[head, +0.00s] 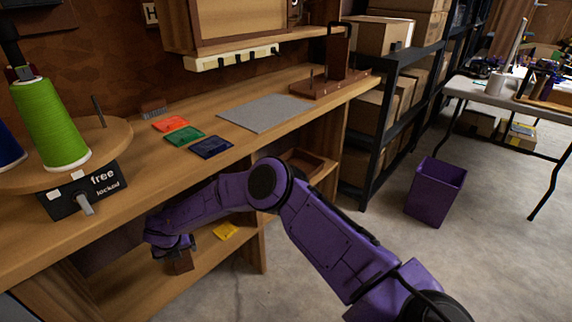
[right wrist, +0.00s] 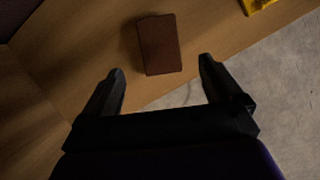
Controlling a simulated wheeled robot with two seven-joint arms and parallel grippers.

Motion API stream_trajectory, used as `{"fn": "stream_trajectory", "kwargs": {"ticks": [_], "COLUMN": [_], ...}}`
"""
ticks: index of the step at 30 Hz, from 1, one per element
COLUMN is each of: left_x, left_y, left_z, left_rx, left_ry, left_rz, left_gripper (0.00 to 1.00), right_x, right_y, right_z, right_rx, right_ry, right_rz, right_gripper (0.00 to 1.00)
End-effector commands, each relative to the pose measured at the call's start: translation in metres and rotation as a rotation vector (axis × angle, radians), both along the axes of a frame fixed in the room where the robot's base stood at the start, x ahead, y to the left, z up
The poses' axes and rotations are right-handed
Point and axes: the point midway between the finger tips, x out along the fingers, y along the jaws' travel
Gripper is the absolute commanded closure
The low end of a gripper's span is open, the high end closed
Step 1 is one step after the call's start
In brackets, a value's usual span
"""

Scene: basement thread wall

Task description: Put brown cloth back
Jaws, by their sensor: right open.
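The brown cloth (right wrist: 160,45) is a small, dark brown folded rectangle lying on a wooden shelf under the bench. In the head view part of it (head: 182,263) shows just beneath my right gripper (head: 172,248). In the right wrist view my right gripper (right wrist: 160,69) is open and empty, its fingers apart. The cloth lies beyond the fingertips, roughly in line with the gap between them. My left gripper is not in view. Orange (head: 171,124), green (head: 184,138) and navy (head: 211,148) folded cloths lie in a row on the bench top.
A yellow piece (head: 225,231) lies on the lower shelf, right of the brown cloth. The bench top (head: 140,185) overhangs this shelf. A grey mat (head: 265,112), a green thread cone (head: 50,125) and a wooden stand (head: 325,85) are above. A purple bin (head: 437,190) stands on the floor.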

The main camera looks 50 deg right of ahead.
Motion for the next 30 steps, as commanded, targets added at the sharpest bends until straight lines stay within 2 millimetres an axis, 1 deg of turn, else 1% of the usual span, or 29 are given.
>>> {"fn": "stream_trajectory", "kwargs": {"ticks": [2,4,5,6,7,8,9,10,11,12,14,15,18,19,21,30], "left_x": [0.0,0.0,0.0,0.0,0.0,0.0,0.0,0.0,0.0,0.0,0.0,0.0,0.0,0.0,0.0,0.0], "left_y": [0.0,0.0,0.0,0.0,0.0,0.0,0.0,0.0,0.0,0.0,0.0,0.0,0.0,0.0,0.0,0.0], "left_z": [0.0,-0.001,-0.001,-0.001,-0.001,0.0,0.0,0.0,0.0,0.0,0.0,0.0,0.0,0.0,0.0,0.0], "left_rx": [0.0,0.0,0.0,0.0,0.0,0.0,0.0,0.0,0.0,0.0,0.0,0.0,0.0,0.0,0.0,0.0], "left_ry": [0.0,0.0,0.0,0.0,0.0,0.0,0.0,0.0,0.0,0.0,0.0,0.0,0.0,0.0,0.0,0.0], "left_rz": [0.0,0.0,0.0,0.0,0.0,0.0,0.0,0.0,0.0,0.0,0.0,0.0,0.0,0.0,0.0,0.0], "left_gripper": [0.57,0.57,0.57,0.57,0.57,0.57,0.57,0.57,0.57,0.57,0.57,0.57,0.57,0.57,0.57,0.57], "right_x": [-0.012,-0.042,-0.061,-0.093,-0.121,-0.152,-0.194,-0.225,-0.255,-0.293,-0.346,-0.375,-0.425,-0.434,-0.445,-0.446], "right_y": [-0.002,-0.007,-0.011,-0.02,-0.03,-0.041,-0.058,-0.069,-0.081,-0.094,-0.111,-0.119,-0.13,-0.131,-0.133,-0.133], "right_z": [-0.012,-0.038,-0.054,-0.076,-0.092,-0.107,-0.122,-0.13,-0.135,-0.138,-0.136,-0.132,-0.12,-0.117,-0.113,-0.113], "right_rx": [-0.053,-0.187,-0.271,-0.399,-0.505,-0.61,-0.735,-0.814,-0.877,-0.936,-0.979,-0.986,-0.968,-0.961,-0.952,-0.951], "right_ry": [0.023,0.079,0.117,0.179,0.235,0.295,0.378,0.434,0.486,0.543,0.603,0.623,0.633,0.63,0.623,0.619], "right_rz": [0.064,0.239,0.354,0.547,0.716,0.906,1.169,1.364,1.552,1.792,2.107,2.283,2.575,2.625,2.689,2.7], "right_gripper": [0.07,0.07,0.07,0.07,0.07,0.07,0.07,0.07,0.07,0.07,0.07,0.07,0.07,0.07,0.07,0.07]}}
